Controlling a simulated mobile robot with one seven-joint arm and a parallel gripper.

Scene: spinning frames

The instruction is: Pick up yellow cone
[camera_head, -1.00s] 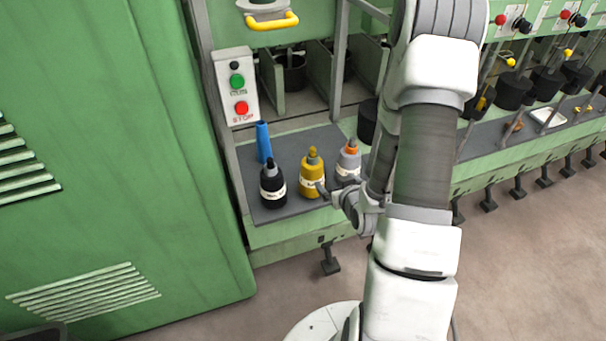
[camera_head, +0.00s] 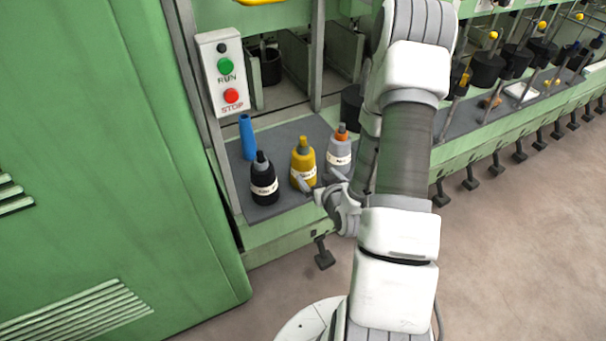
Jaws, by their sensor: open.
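A yellow container with a tapered top, a dark yellow tip and a white label (camera_head: 303,165) stands upright on the grey shelf (camera_head: 283,205) of the green machine. It looks more like a bottle than a plain cone. My gripper (camera_head: 319,180) is at its lower right, with the jaws open and empty. One finger overlaps the bottom of the yellow container in the picture; whether it touches cannot be told. No other yellow cone is clear on the shelf.
A black bottle (camera_head: 264,182) stands left of the yellow one, and a grey bottle with an orange collar (camera_head: 339,150) stands right. A blue tube (camera_head: 247,138) is behind. A RUN/STOP panel (camera_head: 223,75) is on the post. My arm hides the shelf's right part.

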